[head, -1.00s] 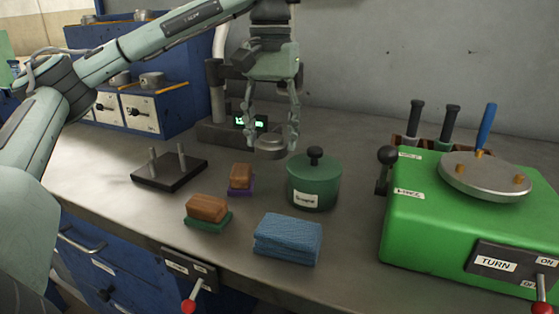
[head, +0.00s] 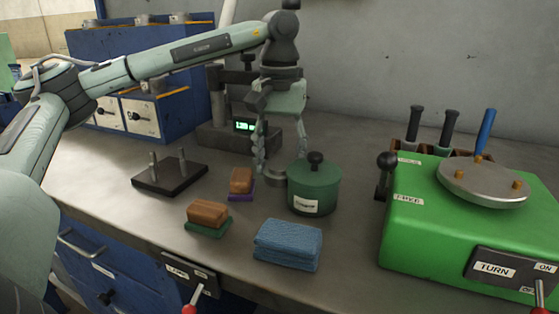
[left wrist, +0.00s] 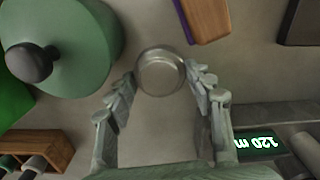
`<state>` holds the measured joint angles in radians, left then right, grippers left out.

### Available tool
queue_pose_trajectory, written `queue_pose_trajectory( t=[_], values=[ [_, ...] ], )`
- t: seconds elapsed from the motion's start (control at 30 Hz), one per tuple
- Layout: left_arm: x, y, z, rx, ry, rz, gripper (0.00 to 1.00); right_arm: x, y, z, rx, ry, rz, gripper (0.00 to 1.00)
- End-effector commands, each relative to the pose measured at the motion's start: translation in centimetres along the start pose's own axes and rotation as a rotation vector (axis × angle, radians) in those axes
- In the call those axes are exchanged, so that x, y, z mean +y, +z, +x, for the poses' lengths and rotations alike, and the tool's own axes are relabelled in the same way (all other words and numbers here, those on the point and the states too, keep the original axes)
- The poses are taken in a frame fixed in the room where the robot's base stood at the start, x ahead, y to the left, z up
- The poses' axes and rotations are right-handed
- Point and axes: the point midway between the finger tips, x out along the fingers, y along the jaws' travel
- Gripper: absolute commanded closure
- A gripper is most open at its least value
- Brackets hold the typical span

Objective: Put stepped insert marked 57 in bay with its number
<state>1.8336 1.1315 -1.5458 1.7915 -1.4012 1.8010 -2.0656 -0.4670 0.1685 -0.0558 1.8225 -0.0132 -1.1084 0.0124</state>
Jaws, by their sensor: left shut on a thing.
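A round metal piece, seemingly the stepped insert (head: 273,178), is just left of the green lidded pot and partly hidden by it in the head view. In the left wrist view the insert (left wrist: 160,72) shows a smooth round top; I can read no number. My left gripper (head: 272,170) points down and is shut on the insert, one finger on each side (left wrist: 160,80). I cannot tell whether the insert touches the bench. The blue cabinet (head: 190,105) stands at the back left; no bay number is legible. My right gripper is out of view.
The green pot (head: 314,190) is close right of my left gripper. Two brushes, a brown-and-purple one (head: 241,181) and a brown-and-green one (head: 207,215), a blue cloth (head: 288,243) and a two-peg plate (head: 170,178) lie nearby. A green machine (head: 430,230) fills the right.

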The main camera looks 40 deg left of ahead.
Motion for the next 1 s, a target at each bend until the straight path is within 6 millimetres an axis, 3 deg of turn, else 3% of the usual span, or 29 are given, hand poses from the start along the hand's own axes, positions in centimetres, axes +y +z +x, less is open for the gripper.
queue_pose_trajectory(
  t=[0.03,0.2,0.6,0.77,1.0],
  values=[
    [0.0,0.0,0.1,0.000,0.000,0.000,0.46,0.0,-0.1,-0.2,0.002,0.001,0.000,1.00],
    [0.0,0.0,0.0,0.000,0.000,0.000,0.27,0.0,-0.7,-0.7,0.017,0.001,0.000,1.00],
    [0.0,0.0,-0.6,0.000,0.000,0.000,0.27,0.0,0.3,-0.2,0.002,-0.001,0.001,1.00],
    [0.1,-0.1,-3.4,0.003,0.002,0.001,0.27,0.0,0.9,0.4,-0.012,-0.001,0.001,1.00],
    [0.1,0.0,-9.4,0.002,0.001,0.001,0.27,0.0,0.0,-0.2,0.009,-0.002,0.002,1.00]
  ],
)
